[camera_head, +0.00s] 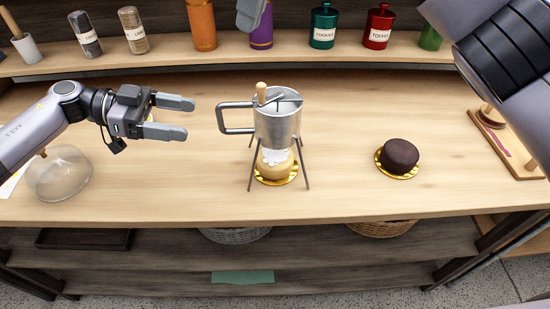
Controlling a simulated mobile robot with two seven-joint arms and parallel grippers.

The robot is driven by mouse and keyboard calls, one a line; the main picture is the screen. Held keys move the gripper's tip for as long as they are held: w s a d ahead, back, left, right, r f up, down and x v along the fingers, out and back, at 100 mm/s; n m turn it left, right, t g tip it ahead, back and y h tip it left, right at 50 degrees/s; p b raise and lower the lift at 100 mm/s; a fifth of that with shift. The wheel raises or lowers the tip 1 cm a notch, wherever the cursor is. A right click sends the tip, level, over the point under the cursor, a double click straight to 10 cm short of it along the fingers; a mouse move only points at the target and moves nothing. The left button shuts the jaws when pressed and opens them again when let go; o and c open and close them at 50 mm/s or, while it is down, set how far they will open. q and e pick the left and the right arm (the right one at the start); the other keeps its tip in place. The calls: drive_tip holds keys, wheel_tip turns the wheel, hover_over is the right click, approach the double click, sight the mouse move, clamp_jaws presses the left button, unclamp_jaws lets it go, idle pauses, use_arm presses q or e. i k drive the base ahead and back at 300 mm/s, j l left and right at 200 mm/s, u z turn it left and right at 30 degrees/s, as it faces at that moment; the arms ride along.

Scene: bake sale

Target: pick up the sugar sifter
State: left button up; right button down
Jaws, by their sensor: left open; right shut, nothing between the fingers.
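The sugar sifter (277,123) is a metal can with a crank, a wooden knob on top and a loop handle on its left. It stands upright on thin legs over a small pale cake (270,172) with white powder on top, on a gold plate. My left gripper (188,118) is open and empty, left of the handle and apart from it, fingers pointing right. My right gripper (252,14) shows only as grey fingertips at the top edge, shut and empty, in front of the shelf bottles.
A dark cake (401,155) sits on a gold plate to the right. A clear dome (60,174) stands at the left, under my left arm. Jars and bottles line the back shelf (340,58). A wooden board (510,150) lies at the far right.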

sight(273, 129)
drive_tip(key=k, duration=1)
